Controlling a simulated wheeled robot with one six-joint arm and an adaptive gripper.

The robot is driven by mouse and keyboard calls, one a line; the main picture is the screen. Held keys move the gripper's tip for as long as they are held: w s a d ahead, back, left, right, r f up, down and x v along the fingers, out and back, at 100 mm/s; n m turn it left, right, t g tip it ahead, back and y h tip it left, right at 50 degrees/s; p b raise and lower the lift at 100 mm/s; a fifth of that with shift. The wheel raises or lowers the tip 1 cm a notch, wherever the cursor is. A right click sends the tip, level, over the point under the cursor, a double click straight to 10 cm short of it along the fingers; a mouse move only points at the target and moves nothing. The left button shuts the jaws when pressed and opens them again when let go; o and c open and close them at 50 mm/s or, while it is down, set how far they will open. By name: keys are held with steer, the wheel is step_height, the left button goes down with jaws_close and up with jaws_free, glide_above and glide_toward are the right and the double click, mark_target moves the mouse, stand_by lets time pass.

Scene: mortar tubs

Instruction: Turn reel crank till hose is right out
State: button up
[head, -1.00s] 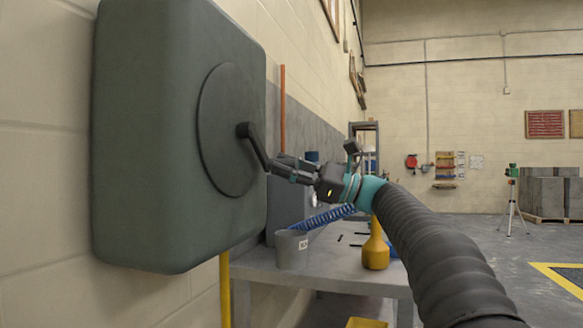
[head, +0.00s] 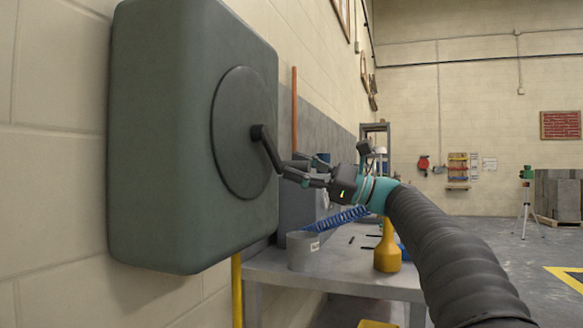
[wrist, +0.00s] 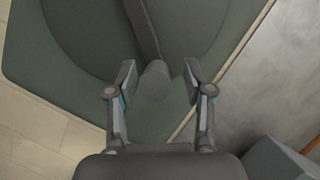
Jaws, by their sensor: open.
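The reel is a large grey-green case (head: 160,130) on the wall at the left, with a round dark disc (head: 232,150) on its side. The black crank (head: 266,148) runs from the disc's hub down and to the right. My gripper (head: 290,172) is at the crank's lower end with its fingers spread. In the wrist view the crank's round handle (wrist: 154,82) stands between the two open fingers of my gripper (wrist: 158,78), with gaps on both sides. A yellow upright strip (head: 237,290) shows below the case; I cannot tell if it is hose.
A grey table (head: 345,278) stands below and beyond the reel. On it are a grey bucket (head: 302,252), a yellow bottle (head: 388,250) and a blue coiled hose (head: 345,217). The floor at the right is open, with a tripod (head: 526,205) farther back.

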steer(key=v, duration=1.2)
steer(key=shift+a, duration=0.1)
